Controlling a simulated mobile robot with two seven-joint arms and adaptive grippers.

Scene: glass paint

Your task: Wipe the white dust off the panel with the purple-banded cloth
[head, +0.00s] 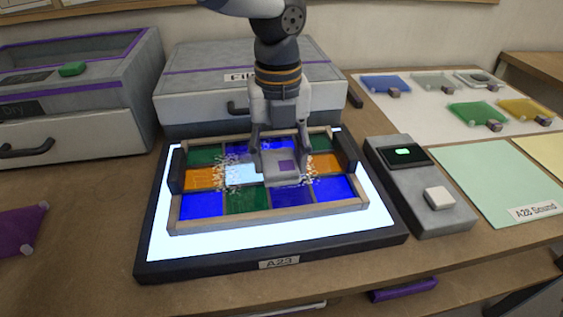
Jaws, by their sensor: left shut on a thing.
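The panel (245,202) is a framed grid of blue, green, orange and pale glass panes lying on a lit light table. White dust (234,172) lies as specks on its left-centre panes, and more specks show right of the cloth. My left gripper (279,150) comes down over the panel's middle, shut on the cloth (271,177), a pale grey pad with a purple patch. The cloth is at the panel's surface; whether it touches the glass I cannot tell. It and the gripper hide the panes beneath. My right gripper is not in view.
The light table (205,269) has dark raised edges. A grey device (423,187) with a green-lit display stands right of it. A grey case (190,84) stands behind, an open-topped box (85,117) at left. Coloured glass pieces (478,113) lie at back right.

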